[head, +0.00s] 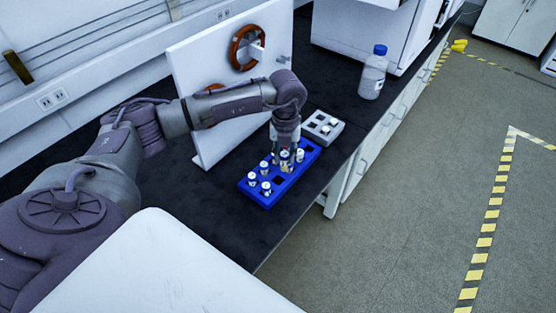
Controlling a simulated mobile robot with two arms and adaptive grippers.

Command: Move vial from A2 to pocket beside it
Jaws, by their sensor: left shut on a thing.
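A blue rack (263,201) lies on the black bench and holds several small white-capped vials, among them one at its near end (266,188). At least one pocket (279,181) is empty and dark. My left gripper (286,160) points down over the far half of the rack, shut on a vial (285,155). The fingers partly hide this vial, and I cannot tell whether its base is in a pocket or just above it. Pocket labels are too small to read. My right gripper is not in view.
A small grey holder (313,131) with a white-capped vial stands just behind the rack. A blue-capped bottle (372,78) stands farther right. A white upright panel (205,65) rises left of the rack, close to my arm. The bench edge is near the rack's right.

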